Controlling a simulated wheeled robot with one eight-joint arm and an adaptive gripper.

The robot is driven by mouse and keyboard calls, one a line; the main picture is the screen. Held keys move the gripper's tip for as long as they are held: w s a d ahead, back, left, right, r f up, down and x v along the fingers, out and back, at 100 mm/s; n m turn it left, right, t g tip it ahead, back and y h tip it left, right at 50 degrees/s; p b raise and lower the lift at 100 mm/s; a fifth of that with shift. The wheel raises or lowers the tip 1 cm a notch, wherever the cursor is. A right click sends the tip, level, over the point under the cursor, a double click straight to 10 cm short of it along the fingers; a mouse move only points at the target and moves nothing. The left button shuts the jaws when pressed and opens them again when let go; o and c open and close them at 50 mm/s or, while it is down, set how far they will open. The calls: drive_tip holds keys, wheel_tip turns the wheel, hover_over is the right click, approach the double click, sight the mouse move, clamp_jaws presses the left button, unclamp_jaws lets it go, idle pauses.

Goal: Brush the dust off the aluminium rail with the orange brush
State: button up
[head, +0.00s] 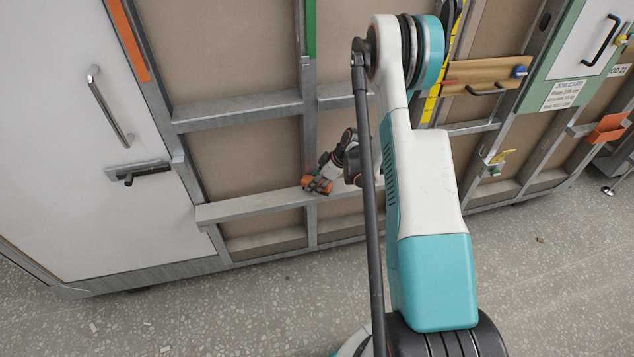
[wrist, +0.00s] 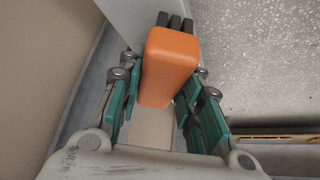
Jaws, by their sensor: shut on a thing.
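My gripper (head: 326,174) is shut on the orange brush (head: 318,184), just at the aluminium rail (head: 250,207), a pale horizontal ledge low on the wall frame. In the wrist view the brush (wrist: 168,62) is a rounded orange block between the teal fingers of my gripper (wrist: 163,88). I cannot tell whether the bristles touch the rail. No dust on the rail can be made out.
A white door with a bar handle (head: 107,105) and a latch (head: 138,170) stands at the left. A wooden board (head: 485,74) and a yellow strip (head: 431,105) are on the wall at the right. The speckled floor (head: 250,310) in front is mostly clear, with small scraps.

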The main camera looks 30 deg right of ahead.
sight(307, 182)
drive_tip(key=shift+w+a, duration=0.45)
drive_tip(key=shift+a, duration=0.45)
drive_tip(key=shift+w+a, duration=0.45)
drive_tip(key=shift+a, duration=0.4)
drive_tip(key=shift+w+a+f, duration=0.1)
drive_tip(key=shift+w+a, duration=0.2)
drive_tip(key=shift+a, duration=0.85)
drive_tip(key=shift+w+a+f, duration=0.1)
drive_tip(key=shift+w+a, duration=0.2)
drive_tip(key=shift+a, duration=0.9)
drive_tip(key=shift+w+a, duration=0.3)
drive_tip(key=shift+a, duration=0.85)
drive_tip(key=shift+w+a+r, duration=0.1)
drive_tip(key=shift+w+a, duration=0.3)
drive_tip(key=shift+a, duration=0.8)
drive_tip(key=shift+w+a, duration=0.4)
drive_tip(key=shift+a, duration=0.75)
drive_tip(key=shift+w+a+r, duration=0.1)
drive_tip(key=shift+w+a, duration=0.3)
drive_tip(key=shift+a, duration=0.8)
drive_tip(key=shift+w+a+f, duration=0.1)
drive_tip(key=shift+w+a, duration=0.2)
drive_tip(key=shift+a, duration=0.55)
drive_tip(key=shift+w+a+f, duration=0.1)
drive_tip(key=shift+w+a, duration=0.15)
drive_tip(key=shift+a, duration=0.6)
drive_tip(key=shift+r, duration=0.1)
drive_tip(key=shift+r+p, duration=1.15)
drive_tip(key=shift+r, duration=1.75)
drive_tip(key=shift+r, duration=0.1)
